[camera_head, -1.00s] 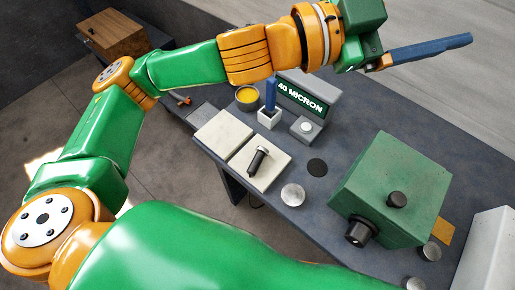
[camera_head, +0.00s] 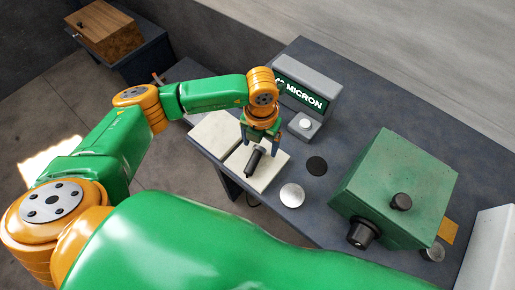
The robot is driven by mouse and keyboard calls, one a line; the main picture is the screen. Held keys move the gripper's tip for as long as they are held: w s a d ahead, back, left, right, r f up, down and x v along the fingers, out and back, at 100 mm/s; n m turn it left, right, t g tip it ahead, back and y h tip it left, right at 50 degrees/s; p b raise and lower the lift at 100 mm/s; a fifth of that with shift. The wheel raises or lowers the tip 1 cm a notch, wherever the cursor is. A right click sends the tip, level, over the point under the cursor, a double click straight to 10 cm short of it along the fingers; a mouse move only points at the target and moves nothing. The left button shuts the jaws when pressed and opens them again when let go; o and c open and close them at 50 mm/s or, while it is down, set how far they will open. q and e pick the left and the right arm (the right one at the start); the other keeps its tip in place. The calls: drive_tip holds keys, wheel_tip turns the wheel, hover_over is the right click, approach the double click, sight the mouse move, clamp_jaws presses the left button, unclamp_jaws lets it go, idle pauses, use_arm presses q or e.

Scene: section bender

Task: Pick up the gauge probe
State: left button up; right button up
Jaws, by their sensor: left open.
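The gauge probe, seemingly the dark cylinder (camera_head: 252,165) with a paler head, lies on a white pad (camera_head: 270,176) near the table's left edge. My left gripper (camera_head: 259,149) is above the pad, pointing down. It is open, with one finger to each side of the probe's upper end. I cannot tell whether a finger touches the probe. The gripper hides part of the pad and perhaps the probe's far end. My right gripper is not in view.
A grey stand marked MICRON (camera_head: 317,82) is just behind the gripper. A green box (camera_head: 400,180) with black knobs stands to the right. A silver disc (camera_head: 291,195) and a dark round spot (camera_head: 316,166) lie between. A wooden box (camera_head: 110,38) is far left.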

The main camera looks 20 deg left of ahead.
use_arm(q)
drive_tip(key=shift+w+f, duration=0.15)
drive_tip(key=shift+f, duration=0.5)
clamp_jaws()
drive_tip(key=shift+r, duration=0.1)
